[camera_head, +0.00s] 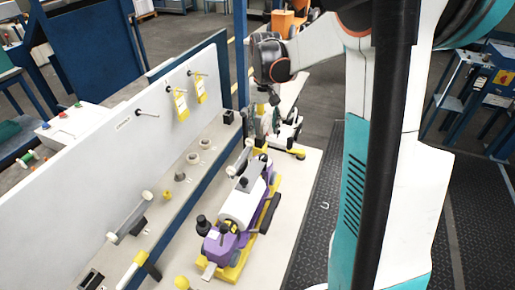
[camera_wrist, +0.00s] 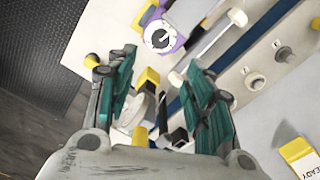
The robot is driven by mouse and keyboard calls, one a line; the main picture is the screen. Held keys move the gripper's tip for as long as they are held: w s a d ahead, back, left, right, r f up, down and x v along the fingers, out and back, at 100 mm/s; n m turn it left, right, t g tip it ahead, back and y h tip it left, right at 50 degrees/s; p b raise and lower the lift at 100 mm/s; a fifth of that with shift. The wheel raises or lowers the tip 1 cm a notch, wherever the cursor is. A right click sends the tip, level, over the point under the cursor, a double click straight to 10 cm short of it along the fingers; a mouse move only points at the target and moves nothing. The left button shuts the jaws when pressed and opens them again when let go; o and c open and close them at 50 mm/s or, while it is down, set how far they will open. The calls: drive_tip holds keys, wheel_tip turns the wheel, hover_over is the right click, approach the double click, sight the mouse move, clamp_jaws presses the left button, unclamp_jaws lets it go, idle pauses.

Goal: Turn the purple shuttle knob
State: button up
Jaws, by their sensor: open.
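The purple shuttle (camera_head: 226,243) sits on a yellow base in the head view, with a white roll on top. A black knob (camera_head: 203,222) stands up at its near left end. In the wrist view, a round white dial (camera_wrist: 160,38) with a black pointer and purple surround lies just past the fingertips. I cannot tell whether this dial is the black knob. My gripper (camera_wrist: 162,62) is open, its green-padded fingers apart and holding nothing. In the head view my gripper (camera_head: 263,125) is beyond the purple shuttle, over another unit; its fingertips are partly hidden.
A white panel (camera_head: 110,150) with pegs and yellow tags (camera_head: 181,105) runs along the left. A ledge before it carries rings (camera_head: 193,158) and a roller (camera_head: 130,217). The tabletop right of the shuttle is clear.

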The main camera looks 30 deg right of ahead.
sight(263, 155)
wheel_tip(263, 155, down, 14)
drive_tip(key=b, duration=0.2)
drive_tip(key=shift+r+b, duration=0.2)
drive_tip(key=shift+b, duration=0.15)
drive_tip(key=c, duration=1.1)
